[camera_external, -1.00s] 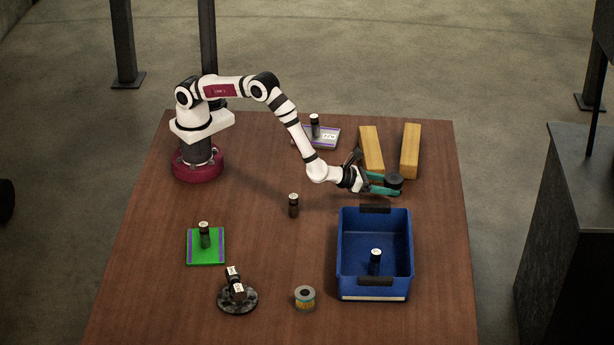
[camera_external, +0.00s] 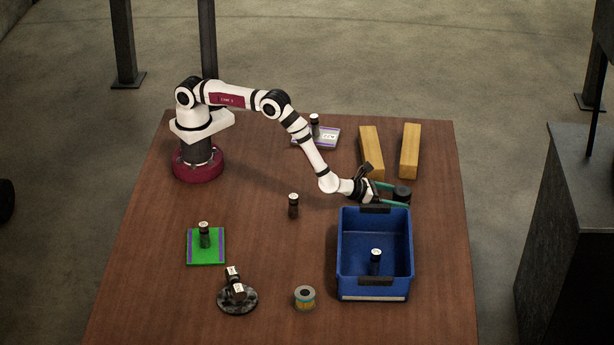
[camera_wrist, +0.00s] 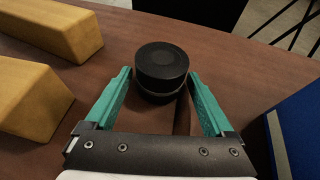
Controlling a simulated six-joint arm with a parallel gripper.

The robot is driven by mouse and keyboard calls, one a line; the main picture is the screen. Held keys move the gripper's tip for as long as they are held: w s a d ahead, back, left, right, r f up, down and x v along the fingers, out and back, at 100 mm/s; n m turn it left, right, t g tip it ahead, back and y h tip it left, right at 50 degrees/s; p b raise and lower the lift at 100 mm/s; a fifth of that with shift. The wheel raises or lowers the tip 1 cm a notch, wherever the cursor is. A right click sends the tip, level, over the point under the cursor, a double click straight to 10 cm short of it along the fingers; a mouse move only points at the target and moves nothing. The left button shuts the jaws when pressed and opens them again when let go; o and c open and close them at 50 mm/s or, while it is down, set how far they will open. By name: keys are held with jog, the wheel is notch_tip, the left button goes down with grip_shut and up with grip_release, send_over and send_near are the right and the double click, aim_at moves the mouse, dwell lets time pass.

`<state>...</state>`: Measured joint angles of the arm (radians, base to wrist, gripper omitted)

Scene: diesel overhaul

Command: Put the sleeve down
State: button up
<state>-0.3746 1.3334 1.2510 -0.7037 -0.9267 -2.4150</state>
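The sleeve, a short black cylinder (camera_external: 401,193), is upright between my fingertips, just behind the blue bin's back right corner. In the wrist view the sleeve (camera_wrist: 162,66) has a dark round top and a lighter ring low on its side. It appears to rest on the wooden table. My gripper (camera_external: 395,195) is low over the table with its teal fingers spread on both sides of the sleeve. In the wrist view, narrow gaps show between the fingers of my gripper (camera_wrist: 160,76) and the sleeve, so it looks open around it.
The blue bin (camera_external: 345,262) stands close in front. Two wooden blocks (camera_external: 371,150) (camera_external: 410,150) lie behind. A ringed part (camera_external: 305,297) and a dark round stand (camera_external: 237,306) are in front.

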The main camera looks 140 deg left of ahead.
jog(key=shift+r, duration=0.2)
jog(key=v, duration=1.2)
